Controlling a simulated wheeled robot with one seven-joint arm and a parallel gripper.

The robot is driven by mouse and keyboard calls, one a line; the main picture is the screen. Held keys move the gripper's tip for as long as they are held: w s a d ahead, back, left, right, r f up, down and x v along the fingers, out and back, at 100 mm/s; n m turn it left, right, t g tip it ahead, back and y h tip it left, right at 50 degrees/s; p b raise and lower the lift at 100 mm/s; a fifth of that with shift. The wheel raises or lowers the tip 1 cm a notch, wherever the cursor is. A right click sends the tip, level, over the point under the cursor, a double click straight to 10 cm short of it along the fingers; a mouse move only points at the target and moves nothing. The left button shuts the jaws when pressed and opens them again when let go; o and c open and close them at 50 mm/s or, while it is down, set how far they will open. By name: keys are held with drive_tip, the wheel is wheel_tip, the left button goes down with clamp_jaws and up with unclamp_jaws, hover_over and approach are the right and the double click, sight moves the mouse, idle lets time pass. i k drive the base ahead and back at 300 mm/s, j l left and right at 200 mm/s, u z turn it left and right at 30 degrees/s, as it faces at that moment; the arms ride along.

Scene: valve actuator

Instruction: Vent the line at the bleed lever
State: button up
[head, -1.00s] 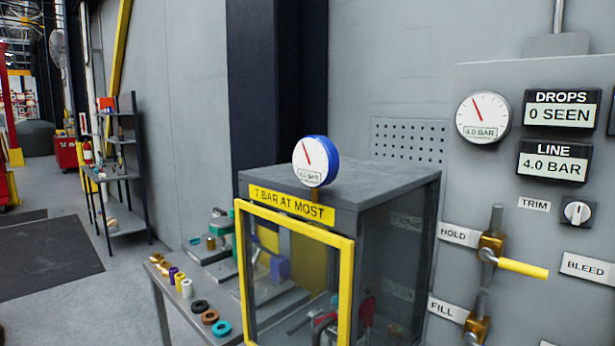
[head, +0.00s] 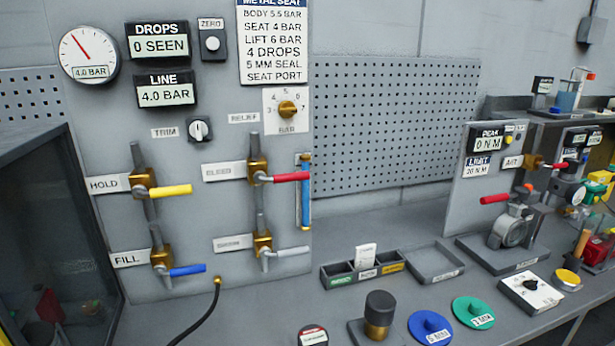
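The bleed lever (head: 290,177) has a red handle on a brass valve on the grey panel, right of the BLEED label (head: 224,171). Its handle points right, roughly level. The LINE display (head: 165,91) reads 4.0 BAR and the round dial gauge (head: 89,54) also reads 4.0 BAR. The DROPS display (head: 160,42) reads 0 SEEN. The yellow HOLD lever (head: 170,191) and the blue FILL lever (head: 187,270) also point right. My gripper is not in view.
A grey-handled lever (head: 292,252) sits below the bleed lever. A blue sight tube (head: 305,195) stands just right of the red handle. A dark-sided cabinet (head: 50,220) stands at left. A black hose (head: 205,315), compartment tray (head: 362,272) and blue and green discs occupy the bench.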

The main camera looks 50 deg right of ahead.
sight(259, 177)
drive_tip(key=k+z, duration=0.1)
drive_tip(key=z, duration=0.3)
drive_tip(key=l+z, duration=0.1)
drive_tip(key=z, duration=0.3)
drive_tip(key=k+l+z, duration=0.15)
drive_tip(key=z, duration=0.25)
